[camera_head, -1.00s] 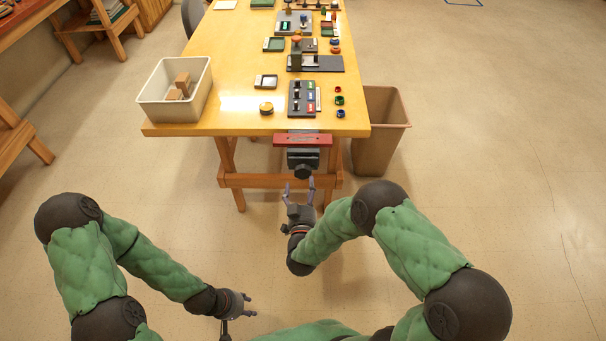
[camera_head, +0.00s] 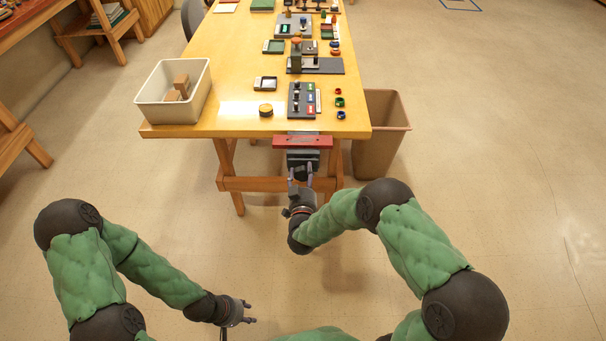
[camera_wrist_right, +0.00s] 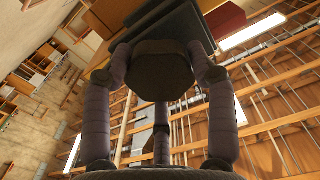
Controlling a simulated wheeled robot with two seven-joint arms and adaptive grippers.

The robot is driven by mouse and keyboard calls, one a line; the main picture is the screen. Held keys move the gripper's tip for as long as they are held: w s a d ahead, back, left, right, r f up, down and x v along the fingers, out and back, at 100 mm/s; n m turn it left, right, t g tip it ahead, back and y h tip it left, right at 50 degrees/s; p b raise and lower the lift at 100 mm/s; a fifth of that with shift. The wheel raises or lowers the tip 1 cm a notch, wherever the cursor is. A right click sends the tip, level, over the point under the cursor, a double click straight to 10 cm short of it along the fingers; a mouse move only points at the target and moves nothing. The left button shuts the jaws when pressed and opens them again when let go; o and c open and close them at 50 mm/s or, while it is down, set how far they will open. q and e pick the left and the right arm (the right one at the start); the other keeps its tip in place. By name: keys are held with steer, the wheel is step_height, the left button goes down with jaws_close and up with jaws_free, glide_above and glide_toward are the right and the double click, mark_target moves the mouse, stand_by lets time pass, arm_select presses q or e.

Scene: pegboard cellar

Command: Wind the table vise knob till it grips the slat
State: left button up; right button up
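The table vise (camera_head: 303,157) is fixed to the near table edge, with a red slat (camera_head: 289,142) lying across its top. I cannot tell how tightly the jaws hold it. The dark, many-sided knob (camera_wrist_right: 160,70) faces me in the right wrist view, and the dark vise body (camera_wrist_right: 165,25) and part of the red slat (camera_wrist_right: 225,19) show behind it. My right gripper (camera_head: 301,175) is open, with two fingers on either side of the knob and a third below; contact is unclear. My left gripper (camera_head: 249,312) is open and empty, low in front of the table.
The yellow table (camera_head: 235,70) holds a white bin (camera_head: 147,112) with wooden blocks, a dark tray (camera_head: 293,108), a round brass-coloured piece (camera_head: 265,110) and several small parts. A brown waste bin (camera_head: 385,135) stands right of the table. The floor in front is clear.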

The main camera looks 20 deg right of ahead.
steer(key=shift+w+r, duration=0.1)
steer(key=shift+r, duration=0.1)
steer(key=shift+c, duration=0.8)
steer(key=shift+r, duration=0.1)
steer(key=shift+w, duration=0.1)
